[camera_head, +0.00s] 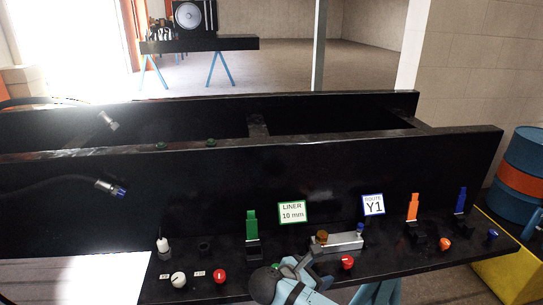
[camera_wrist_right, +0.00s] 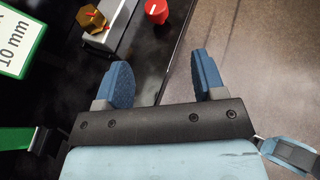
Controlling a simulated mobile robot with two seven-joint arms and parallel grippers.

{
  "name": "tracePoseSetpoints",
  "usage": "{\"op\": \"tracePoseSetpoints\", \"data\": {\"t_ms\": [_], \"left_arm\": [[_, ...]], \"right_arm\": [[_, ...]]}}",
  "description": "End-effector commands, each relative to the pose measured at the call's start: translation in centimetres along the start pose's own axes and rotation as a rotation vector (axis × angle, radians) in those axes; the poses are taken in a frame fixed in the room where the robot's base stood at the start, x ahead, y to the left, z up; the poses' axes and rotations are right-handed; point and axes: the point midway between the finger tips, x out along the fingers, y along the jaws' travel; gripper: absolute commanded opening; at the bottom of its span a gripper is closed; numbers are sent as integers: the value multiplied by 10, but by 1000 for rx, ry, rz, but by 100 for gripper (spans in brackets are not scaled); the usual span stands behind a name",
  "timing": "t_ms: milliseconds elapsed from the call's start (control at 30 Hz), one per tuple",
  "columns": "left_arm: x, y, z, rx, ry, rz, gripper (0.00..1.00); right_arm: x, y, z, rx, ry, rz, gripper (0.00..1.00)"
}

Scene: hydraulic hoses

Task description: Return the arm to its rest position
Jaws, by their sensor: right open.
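My right gripper (camera_head: 302,264) is low in the middle of the head view, at the front edge of the black bench. In the right wrist view its two blue fingers (camera_wrist_right: 163,78) are apart with nothing between them. A metal block (camera_head: 338,243) with a brass hex fitting (camera_head: 321,238) and a blue fitting (camera_head: 360,228) sits just beyond it; the brass fitting also shows in the right wrist view (camera_wrist_right: 90,18). Two dark hoses come in from the left, one with a blue-tipped end (camera_head: 112,188), the other with a metal end (camera_head: 108,120). My left gripper is not in view.
The bench carries red knobs (camera_head: 347,263) (camera_head: 219,276), a white knob (camera_head: 178,280), a green lever (camera_head: 251,225), an orange lever (camera_head: 413,207) and a blue lever (camera_head: 460,200). Cards read LINER 10 mm (camera_head: 292,212) and ROUTE Y1 (camera_head: 373,205). Blue drums (camera_head: 528,150) stand at right.

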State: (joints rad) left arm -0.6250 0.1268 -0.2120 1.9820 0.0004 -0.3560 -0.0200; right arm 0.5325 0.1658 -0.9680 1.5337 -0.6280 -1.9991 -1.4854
Motion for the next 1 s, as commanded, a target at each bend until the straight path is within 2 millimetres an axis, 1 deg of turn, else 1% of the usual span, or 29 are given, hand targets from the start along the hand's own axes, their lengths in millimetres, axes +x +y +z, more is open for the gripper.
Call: {"op": "tracePoseSetpoints", "data": {"t_ms": [33, 167, 200, 300, 367, 433, 533, 667, 700, 800, 900, 1000], "left_arm": [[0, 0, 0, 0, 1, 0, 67], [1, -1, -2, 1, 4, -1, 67], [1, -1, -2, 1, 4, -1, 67], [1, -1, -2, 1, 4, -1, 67], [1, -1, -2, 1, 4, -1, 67], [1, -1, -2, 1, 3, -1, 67], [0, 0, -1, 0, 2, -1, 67], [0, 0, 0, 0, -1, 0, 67], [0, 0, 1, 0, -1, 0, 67], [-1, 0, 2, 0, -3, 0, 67], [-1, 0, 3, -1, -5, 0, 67], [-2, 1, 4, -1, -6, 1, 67]], "right_arm": [[-2, -9, -10, 30, 47, 2, 63], [-10, -39, -38, 191, 224, -6, 63], [-12, -51, -47, 256, 287, -16, 63], [-18, -81, -63, 430, 434, -61, 63], [-22, -99, -71, 536, 515, -98, 63], [-25, -121, -78, 663, 600, -152, 63], [-29, -154, -82, 850, 703, -242, 63], [-33, -198, -82, 1099, 802, -376, 63], [-34, -212, -80, 1175, 825, -422, 63], [-36, -245, -74, 1355, 864, -526, 63], [-39, -271, -66, 1500, 881, -612, 63], [-41, -293, -57, 1618, 888, -682, 63]]}}
